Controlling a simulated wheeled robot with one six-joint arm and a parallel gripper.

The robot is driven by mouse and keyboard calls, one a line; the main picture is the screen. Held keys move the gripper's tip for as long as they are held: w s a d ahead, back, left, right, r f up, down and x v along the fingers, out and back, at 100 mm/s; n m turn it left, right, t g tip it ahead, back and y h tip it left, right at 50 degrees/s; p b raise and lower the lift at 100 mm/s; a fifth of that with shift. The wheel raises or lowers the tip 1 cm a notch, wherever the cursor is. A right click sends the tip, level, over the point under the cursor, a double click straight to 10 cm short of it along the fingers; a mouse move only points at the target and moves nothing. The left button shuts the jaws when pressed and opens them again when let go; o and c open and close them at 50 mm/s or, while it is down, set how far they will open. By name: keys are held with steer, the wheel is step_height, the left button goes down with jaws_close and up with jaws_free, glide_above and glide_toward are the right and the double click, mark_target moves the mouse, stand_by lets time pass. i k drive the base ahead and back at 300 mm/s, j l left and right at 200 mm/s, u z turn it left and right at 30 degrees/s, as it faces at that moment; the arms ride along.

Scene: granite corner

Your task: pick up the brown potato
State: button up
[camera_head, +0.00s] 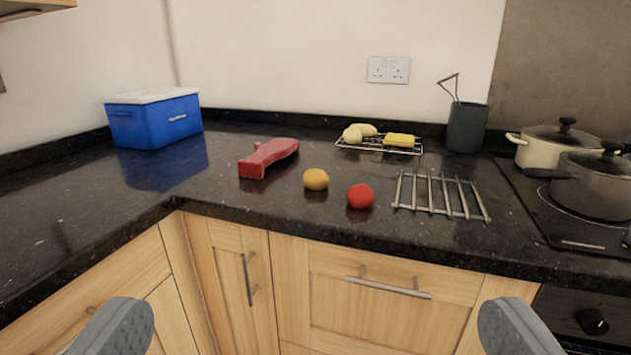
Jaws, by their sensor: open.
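Two pale, beige potato-like lumps sit on a small wire rack (345,147) at the back of the dark worktop, a rounder one (352,135) in front and a longer one (366,129) behind. A yellow-brown, roundish item (316,180) lies on the bare worktop nearer the front. I cannot tell for certain which of these is the brown potato. My gripper (316,325) is open and empty, its two grey fingers wide apart at the bottom of the view. It is well short of the worktop and touches nothing.
A red round item (360,196) lies right of the yellow-brown one, a red bottle-like object (267,158) left. A yellow block (399,140) shares the rack. A metal trivet (440,195), dark utensil pot (466,127), hob pots (595,183) stand right; a blue cooler (155,122) left.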

mark_target(317, 179)
steer(key=i+j+z, duration=0.15)
steer(key=i+j, duration=0.25)
steer(key=i+j+z, duration=0.1)
steer(key=i, duration=0.25)
